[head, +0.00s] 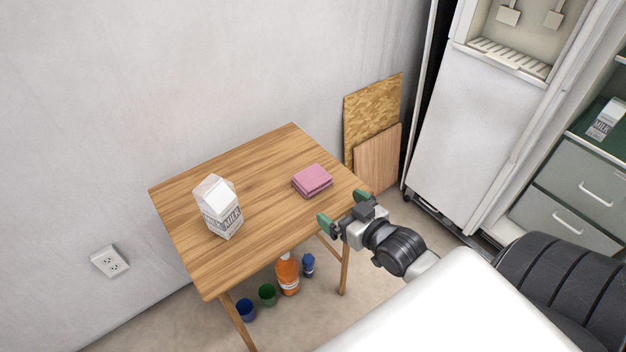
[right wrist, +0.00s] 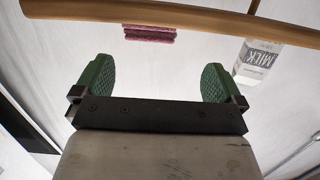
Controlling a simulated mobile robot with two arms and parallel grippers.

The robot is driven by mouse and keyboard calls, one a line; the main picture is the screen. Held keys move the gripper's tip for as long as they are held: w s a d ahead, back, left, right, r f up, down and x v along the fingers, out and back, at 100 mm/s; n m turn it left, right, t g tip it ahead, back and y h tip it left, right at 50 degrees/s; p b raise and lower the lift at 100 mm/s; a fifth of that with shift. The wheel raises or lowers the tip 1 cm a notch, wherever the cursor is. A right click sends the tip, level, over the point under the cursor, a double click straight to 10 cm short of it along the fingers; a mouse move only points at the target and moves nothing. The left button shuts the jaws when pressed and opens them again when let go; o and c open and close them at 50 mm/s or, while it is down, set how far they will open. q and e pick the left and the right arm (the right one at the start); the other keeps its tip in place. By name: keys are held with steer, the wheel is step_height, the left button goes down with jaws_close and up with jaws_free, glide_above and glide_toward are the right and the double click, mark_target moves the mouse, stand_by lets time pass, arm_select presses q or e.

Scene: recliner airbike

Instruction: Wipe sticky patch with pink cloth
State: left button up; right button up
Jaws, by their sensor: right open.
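The pink cloth (head: 312,180) lies folded on the wooden table (head: 215,265), toward its right side. It also shows in the right wrist view (right wrist: 149,34), just beyond the table edge (right wrist: 130,12). My right gripper (head: 342,209) is open and empty at the table's near right edge, a short way from the cloth and not touching it. Its two green fingers are spread apart in the right wrist view (right wrist: 155,84). I cannot make out a sticky patch in either view. My left gripper is not in view.
A milk carton (head: 220,208) stands on the table's left part. Under the table are an orange bottle (head: 288,277) and several small cups. Boards (head: 377,158) lean on the wall behind.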

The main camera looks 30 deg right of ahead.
mark_target(319, 181)
steer(key=shift+t, duration=0.5)
steer(key=w, duration=0.4)
steer(key=w+d, duration=0.1)
steer(key=w, duration=0.1)
steer(key=shift+b, duration=0.4)
steer(key=w, duration=0.2)
steer(key=w+f+b, duration=0.1)
steer(key=w, duration=0.2)
steer(key=shift+w+a+f, duration=0.1)
steer(key=shift+a, duration=0.1)
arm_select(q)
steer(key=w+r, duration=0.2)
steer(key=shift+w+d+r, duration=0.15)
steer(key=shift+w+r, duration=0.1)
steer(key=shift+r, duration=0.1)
arm_select(e)
steer(key=c, duration=0.6)
